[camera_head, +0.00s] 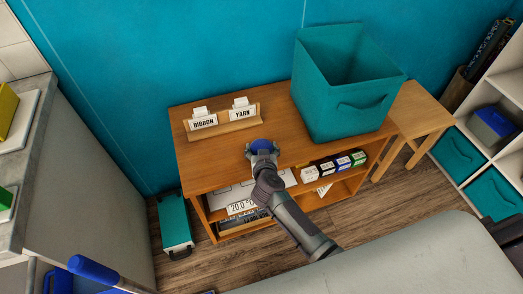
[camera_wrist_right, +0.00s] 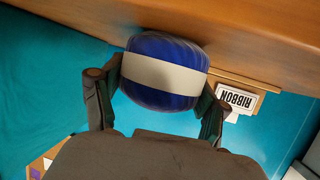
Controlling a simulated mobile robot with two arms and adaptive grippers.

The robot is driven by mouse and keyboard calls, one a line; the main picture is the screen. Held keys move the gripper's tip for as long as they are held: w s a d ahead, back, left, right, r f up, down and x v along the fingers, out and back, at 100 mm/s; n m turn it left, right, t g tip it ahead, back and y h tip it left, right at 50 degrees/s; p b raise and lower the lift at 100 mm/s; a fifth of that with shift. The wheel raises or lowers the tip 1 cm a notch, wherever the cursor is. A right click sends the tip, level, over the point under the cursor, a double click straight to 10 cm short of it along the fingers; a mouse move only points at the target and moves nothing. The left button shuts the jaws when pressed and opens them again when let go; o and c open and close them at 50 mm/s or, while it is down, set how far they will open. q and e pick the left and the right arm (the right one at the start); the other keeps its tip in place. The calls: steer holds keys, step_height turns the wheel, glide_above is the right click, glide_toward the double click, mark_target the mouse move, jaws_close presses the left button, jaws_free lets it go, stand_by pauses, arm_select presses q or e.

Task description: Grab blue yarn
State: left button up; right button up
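The blue yarn (camera_head: 262,145) is a ball with a pale band around its middle, at the front part of the wooden cabinet's top. In the right wrist view the yarn (camera_wrist_right: 163,73) sits between the two fingers of my right gripper (camera_wrist_right: 160,92). The fingers flank it closely on both sides; whether they press on it I cannot tell. In the head view my right gripper (camera_head: 263,155) reaches the yarn from the front and hides its lower part. My left gripper is not in view.
The wooden cabinet (camera_head: 185,155) carries a rack with RIBBON (camera_head: 203,122) and YARN (camera_head: 243,114) labels behind the yarn. A teal bin (camera_head: 335,105) stands to its right. Small boxes (camera_head: 340,165) fill the shelf below. A wooden stool (camera_head: 415,115) stands at the right.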

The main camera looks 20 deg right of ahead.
steer(key=c, duration=0.5)
steer(key=shift+r, duration=0.1)
